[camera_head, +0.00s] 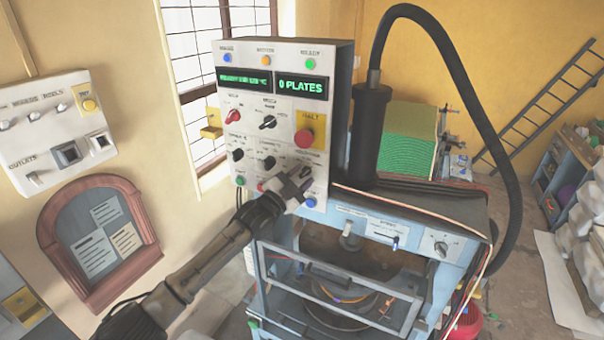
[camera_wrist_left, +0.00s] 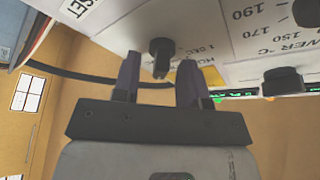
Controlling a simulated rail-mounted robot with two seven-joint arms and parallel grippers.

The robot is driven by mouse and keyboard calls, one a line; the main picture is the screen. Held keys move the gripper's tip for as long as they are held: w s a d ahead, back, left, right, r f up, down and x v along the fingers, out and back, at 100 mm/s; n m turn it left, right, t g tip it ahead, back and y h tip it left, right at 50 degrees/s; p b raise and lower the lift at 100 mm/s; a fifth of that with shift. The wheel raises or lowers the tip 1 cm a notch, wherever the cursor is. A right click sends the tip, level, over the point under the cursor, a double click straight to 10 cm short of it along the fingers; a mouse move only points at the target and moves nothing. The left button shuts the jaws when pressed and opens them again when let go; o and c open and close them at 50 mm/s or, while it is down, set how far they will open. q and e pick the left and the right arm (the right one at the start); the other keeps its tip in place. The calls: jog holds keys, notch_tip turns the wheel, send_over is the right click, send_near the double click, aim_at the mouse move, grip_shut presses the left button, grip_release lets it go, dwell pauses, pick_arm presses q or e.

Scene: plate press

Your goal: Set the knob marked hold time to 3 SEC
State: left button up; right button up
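The control box (camera_head: 285,92) stands upright on the press, with dark and red knobs on its pale front. My left gripper (camera_head: 303,184) is at the lower right of that front and covers part of it. In the left wrist view, a black knob (camera_wrist_left: 160,57) with "1 SEC" lettering beside it lies between the fingertips of my left gripper (camera_wrist_left: 160,75). The gripper is open, with a visible gap on each side of the knob. The knob's full label and pointer setting are not readable. My right gripper is not in view.
A second black knob (camera_wrist_left: 283,81) by a "LOWER °C" scale is to the right in the wrist view. A red button (camera_head: 304,138) is above the gripper. A blue button (camera_head: 310,202) is just below it. A thick black hose (camera_head: 478,110) arches at right.

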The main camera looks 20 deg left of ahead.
pick_arm(q)
jog(key=shift+w+d+r, duration=0.1)
jog(key=shift+w, duration=0.1)
jog(key=shift+c, duration=0.3)
jog(key=c, duration=0.6)
